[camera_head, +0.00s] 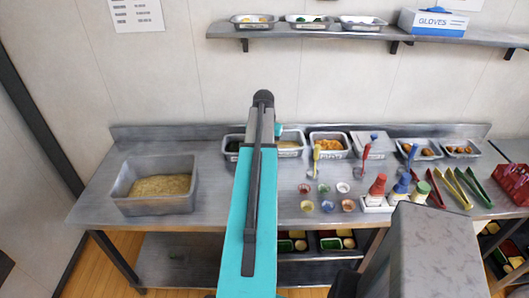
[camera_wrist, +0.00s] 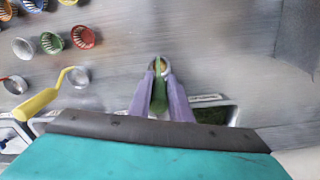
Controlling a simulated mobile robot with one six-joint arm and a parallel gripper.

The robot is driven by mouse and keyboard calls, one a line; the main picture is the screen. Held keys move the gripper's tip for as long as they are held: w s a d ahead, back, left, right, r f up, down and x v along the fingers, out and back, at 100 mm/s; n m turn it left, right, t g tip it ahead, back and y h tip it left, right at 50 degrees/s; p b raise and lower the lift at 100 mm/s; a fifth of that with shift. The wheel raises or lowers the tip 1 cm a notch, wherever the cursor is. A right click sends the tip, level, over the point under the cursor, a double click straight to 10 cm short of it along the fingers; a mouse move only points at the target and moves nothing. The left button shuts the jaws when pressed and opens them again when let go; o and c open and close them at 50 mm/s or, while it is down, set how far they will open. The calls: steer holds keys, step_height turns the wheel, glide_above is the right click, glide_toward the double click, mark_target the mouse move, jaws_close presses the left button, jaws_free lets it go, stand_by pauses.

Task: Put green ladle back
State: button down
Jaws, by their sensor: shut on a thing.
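The green ladle (camera_wrist: 159,100) shows in the wrist view as a green handle between the two purple fingers of my gripper (camera_wrist: 158,72). My gripper is shut on it. A rounded metallic piece shows at the fingertips; I cannot tell whether it is part of the ladle. A tray with dark green contents (camera_wrist: 212,113) lies just right of the fingers in the wrist view, with a white label on its rim. In the head view my teal arm hides the gripper and the ladle. Part of a tray (camera_head: 291,143) shows behind the arm.
A yellow ladle (camera_head: 316,156) rests at a food tray (camera_head: 328,153). Small coloured cups (camera_head: 327,206), squeeze bottles (camera_head: 377,187) and tongs (camera_head: 457,188) stand to the right. A deep grain bin (camera_head: 155,205) is at left. Bare counter (camera_head: 215,190) lies between bin and arm.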

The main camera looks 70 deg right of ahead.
steer(key=shift+f, duration=0.15)
steer(key=c, duration=1.6)
jaws_free()
steer(key=shift+c, duration=0.2)
steer(key=shift+r, duration=0.25)
step_height(320, 180, up, 12)
steer(key=b, duration=0.3)
steer(key=shift+a, duration=0.2)
steer(key=shift+w+f, duration=0.1)
